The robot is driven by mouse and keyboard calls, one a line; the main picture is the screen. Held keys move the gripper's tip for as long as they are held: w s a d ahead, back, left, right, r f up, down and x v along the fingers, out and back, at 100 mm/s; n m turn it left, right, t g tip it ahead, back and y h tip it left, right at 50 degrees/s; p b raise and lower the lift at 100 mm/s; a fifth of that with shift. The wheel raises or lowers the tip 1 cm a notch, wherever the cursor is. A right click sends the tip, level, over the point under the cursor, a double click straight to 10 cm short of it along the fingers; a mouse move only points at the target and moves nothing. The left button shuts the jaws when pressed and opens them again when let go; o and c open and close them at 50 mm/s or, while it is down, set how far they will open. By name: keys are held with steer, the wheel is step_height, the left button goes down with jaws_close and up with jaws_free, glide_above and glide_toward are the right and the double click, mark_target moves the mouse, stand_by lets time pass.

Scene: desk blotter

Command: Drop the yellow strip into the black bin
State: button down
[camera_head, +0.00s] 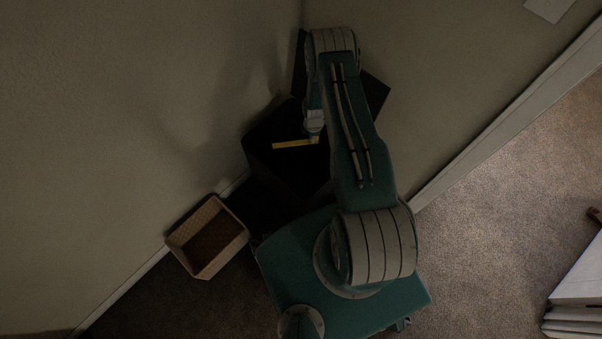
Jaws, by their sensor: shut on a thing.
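The yellow strip (292,144) shows as a thin bright bar in the head view, left of my arm. My gripper (314,138) is shut on its right end, and the strip sticks out to the left. The fingers are small and dark here. The black bin (258,143) is behind the strip in the picture, and the strip appears over its dark opening. My arm hides the bin's right part. The height of the strip above the bin cannot be told.
A woven tan basket (186,232) stands at the lower left, by the wall. A dark panel-like object (376,93) shows behind my arm. Walls meet behind the bin. Carpet (480,215) is open at the right, with a white object (577,300) at the far right edge.

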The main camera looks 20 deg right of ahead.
steer(key=c, duration=0.7)
jaws_free()
step_height(320, 180, up, 12)
steer(key=shift+f, duration=0.1)
steer(key=shift+w, duration=0.1)
